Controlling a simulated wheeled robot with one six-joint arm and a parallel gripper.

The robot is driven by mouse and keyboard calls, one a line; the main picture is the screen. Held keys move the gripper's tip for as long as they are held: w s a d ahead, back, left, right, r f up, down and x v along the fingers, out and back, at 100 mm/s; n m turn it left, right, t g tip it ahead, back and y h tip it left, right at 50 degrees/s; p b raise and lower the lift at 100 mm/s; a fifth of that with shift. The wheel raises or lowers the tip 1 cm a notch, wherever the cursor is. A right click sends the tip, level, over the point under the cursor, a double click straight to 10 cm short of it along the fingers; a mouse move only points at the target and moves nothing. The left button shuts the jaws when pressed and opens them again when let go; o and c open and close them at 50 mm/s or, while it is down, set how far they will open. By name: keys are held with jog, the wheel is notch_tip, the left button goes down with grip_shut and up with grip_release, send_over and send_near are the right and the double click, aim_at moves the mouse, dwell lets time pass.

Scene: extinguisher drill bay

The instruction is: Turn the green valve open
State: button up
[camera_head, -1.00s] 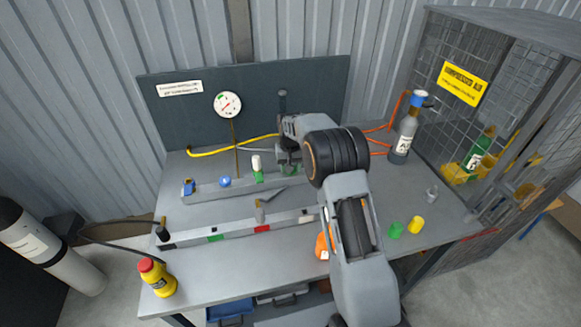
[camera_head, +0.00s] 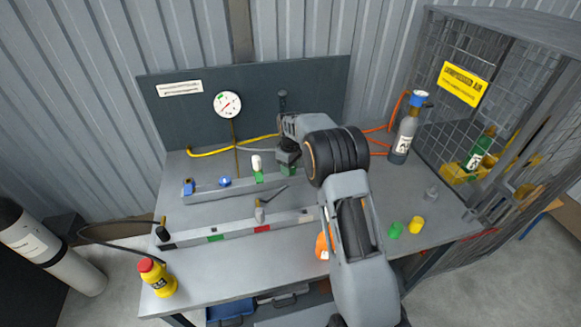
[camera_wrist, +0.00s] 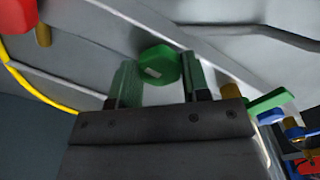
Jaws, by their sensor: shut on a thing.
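The green valve knob (camera_wrist: 158,66) is a green, many-sided knob with a small pale mark, seen between my gripper's fingers in the wrist view. My gripper (camera_wrist: 160,75) has greenish fingers, one on each side of the knob, and is shut on it. In the head view my gripper (camera_head: 288,157) points down at the back rail on the bench, with a patch of green (camera_head: 289,170) just below it. My wrist hides most of the knob there.
A blue knob (camera_head: 225,181) and a white-topped green fitting (camera_head: 257,164) stand left of my gripper. A pressure gauge (camera_head: 227,104) rises behind. A grey lever (camera_head: 270,198) is on the front rail. A blue-capped cylinder (camera_head: 404,132) stands at right.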

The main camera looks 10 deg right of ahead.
jog(key=shift+n, duration=0.5)
jog(key=o, duration=0.9)
jog(key=shift+o, duration=0.2)
jog(key=shift+r, duration=0.15)
notch_tip(320, 180, up, 14)
jog(key=shift+f, duration=0.2)
